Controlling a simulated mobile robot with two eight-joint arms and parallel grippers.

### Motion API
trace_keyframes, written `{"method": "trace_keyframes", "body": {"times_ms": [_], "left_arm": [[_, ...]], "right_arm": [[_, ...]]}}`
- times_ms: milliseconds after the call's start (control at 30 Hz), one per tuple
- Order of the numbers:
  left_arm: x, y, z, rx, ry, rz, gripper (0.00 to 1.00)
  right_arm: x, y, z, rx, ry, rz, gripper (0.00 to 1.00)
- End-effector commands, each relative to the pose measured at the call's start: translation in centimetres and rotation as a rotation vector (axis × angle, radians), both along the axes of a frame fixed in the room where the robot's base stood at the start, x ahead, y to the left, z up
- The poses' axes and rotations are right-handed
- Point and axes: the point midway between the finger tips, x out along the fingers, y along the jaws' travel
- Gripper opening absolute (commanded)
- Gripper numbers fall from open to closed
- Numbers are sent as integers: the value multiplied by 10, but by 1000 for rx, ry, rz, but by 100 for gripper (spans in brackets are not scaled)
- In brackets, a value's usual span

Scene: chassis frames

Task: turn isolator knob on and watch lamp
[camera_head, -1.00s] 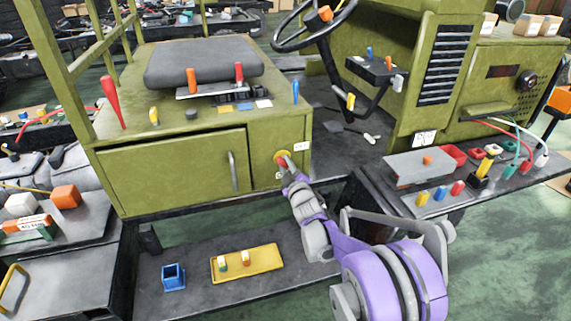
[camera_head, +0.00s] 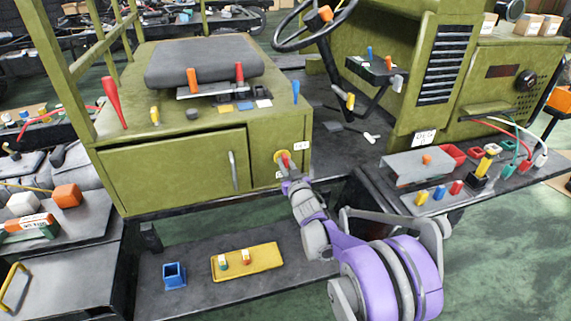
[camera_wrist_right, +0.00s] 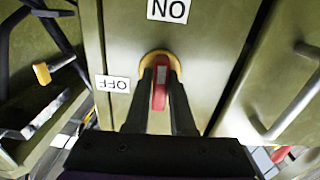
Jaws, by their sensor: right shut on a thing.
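The isolator knob (camera_wrist_right: 161,88) is red on a round yellow plate and sits on the green box's front. In the right wrist view its bar is upright in the picture, in line with the ON label (camera_wrist_right: 168,10) above. The OFF label (camera_wrist_right: 112,84) is to its left; both labels appear upside down. The knob also shows in the head view (camera_head: 283,158). My right gripper (camera_wrist_right: 161,100) is shut on the knob, one dark finger on each side. I cannot tell which thing is the lamp. My left gripper is not in view.
A door with a grey handle (camera_head: 232,171) is left of the knob. Below, a shelf holds a blue cup (camera_head: 173,276) and a yellow tray (camera_head: 240,272). At the right, a bench carries a grey box (camera_head: 418,171), plugs and cables. A steering wheel stands behind.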

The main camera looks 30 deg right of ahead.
Motion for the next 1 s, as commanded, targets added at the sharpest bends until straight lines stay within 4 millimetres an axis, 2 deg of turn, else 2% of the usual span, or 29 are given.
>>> {"method": "trace_keyframes", "body": {"times_ms": [633,667,767,800,1000], "left_arm": [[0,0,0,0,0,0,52],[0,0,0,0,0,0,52],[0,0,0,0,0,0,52],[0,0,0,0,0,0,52],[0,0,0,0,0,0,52]], "right_arm": [[0,0,-1,45,-10,0,0],[0,0,-1,45,-9,0,28],[0,0,-1,45,-10,0,46],[0,0,-1,45,-10,0,50],[0,0,0,44,-10,0,50]]}}
